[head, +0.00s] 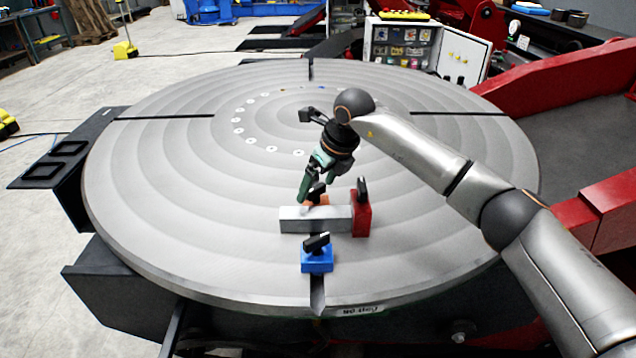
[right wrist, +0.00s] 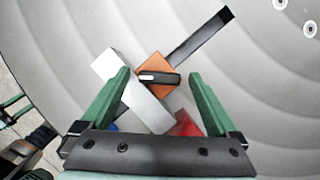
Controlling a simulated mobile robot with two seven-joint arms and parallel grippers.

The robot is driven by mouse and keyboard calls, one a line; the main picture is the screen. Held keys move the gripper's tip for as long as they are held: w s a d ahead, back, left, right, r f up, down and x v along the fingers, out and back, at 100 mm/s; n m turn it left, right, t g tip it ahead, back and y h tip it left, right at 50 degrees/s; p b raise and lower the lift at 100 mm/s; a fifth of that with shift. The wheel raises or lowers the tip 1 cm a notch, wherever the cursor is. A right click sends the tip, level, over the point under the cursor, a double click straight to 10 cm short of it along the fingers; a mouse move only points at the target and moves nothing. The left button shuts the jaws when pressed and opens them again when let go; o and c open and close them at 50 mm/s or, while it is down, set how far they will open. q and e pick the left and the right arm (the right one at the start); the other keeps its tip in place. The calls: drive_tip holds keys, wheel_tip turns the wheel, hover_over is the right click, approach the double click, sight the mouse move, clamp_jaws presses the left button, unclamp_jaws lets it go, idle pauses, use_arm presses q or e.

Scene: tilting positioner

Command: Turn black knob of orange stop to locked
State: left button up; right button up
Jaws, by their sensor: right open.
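The orange stop (right wrist: 154,64) sits on the round grey table against the far side of a pale grey bar (head: 297,222). In the head view the orange stop (head: 323,199) is partly hidden by the bar and my gripper. Its black knob (right wrist: 160,79) lies level across the right wrist view, at an angle to the dark slot. My right gripper (right wrist: 160,76) is open, its green fingers left and right of the knob, with visible gaps on both sides. In the head view my right gripper (head: 304,194) is over the orange stop.
A red stop (head: 361,218) with a black knob stands at the bar's right end. A blue stop (head: 317,260) with a black knob stands on the near side. Dark slots (head: 455,113) cross the round table (head: 180,220). Its left part is clear.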

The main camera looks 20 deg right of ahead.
drive_tip(key=c, duration=1.4)
